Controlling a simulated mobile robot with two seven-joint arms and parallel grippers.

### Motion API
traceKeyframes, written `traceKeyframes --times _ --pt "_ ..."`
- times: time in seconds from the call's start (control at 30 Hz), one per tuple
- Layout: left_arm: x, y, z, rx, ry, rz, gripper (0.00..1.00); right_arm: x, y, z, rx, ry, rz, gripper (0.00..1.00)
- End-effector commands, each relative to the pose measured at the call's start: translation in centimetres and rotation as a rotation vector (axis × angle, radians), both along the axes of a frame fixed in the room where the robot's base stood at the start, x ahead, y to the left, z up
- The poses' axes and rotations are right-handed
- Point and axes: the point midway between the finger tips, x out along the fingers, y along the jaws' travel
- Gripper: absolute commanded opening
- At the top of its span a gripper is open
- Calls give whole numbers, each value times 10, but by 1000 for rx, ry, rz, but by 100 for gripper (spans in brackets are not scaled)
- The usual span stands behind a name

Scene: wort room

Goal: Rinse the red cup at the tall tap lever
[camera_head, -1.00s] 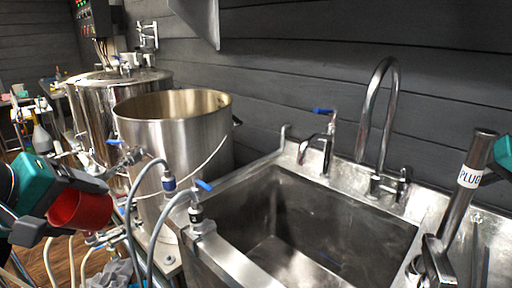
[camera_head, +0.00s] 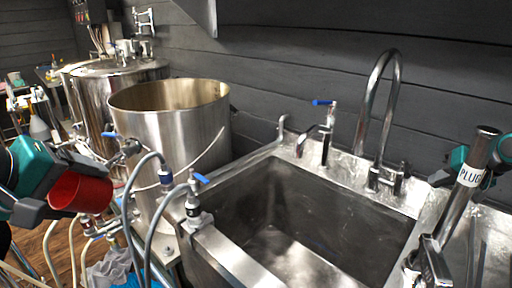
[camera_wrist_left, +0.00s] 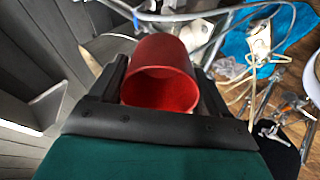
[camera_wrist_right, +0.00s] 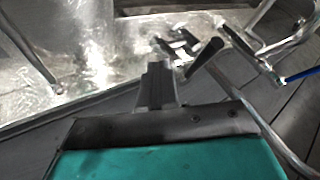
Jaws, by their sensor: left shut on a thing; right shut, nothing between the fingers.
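The red cup (camera_head: 80,191) is at the left of the head view, held by my left gripper (camera_head: 78,188). It is tilted on its side, left of the sink. In the left wrist view the red cup (camera_wrist_left: 162,76) sits between both fingers with its open mouth showing. The tall tap (camera_head: 384,110) arches over the back right of the sink, with its small lever (camera_head: 400,176) at its base. My right gripper (camera_head: 442,178) is partly hidden behind the plug pipe at the right. In the right wrist view my right gripper (camera_wrist_right: 156,84) is shut and empty near the tap base.
The steel sink basin (camera_head: 300,215) is empty. A shorter tap with a blue handle (camera_head: 322,103) stands left of the tall tap. The upright pipe labelled PLUG (camera_head: 470,178) stands at the right.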

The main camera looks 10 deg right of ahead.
Motion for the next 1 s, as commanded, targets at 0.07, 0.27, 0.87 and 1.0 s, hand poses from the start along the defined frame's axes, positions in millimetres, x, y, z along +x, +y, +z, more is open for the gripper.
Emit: traceKeyframes --times 0.07,0.27,0.87,1.0 --pt "0 0 3 -1 -1 0 46 10 9 1 3 -6 4 0" --pt "0 0 6 -1 -1 0 46 24 26 5 0 -2 2 0" --pt "0 0 13 0 -1 0 46 27 31 7 0 1 1 0" --pt "0 0 29 0 -1 0 46 27 31 9 2 3 1 0"
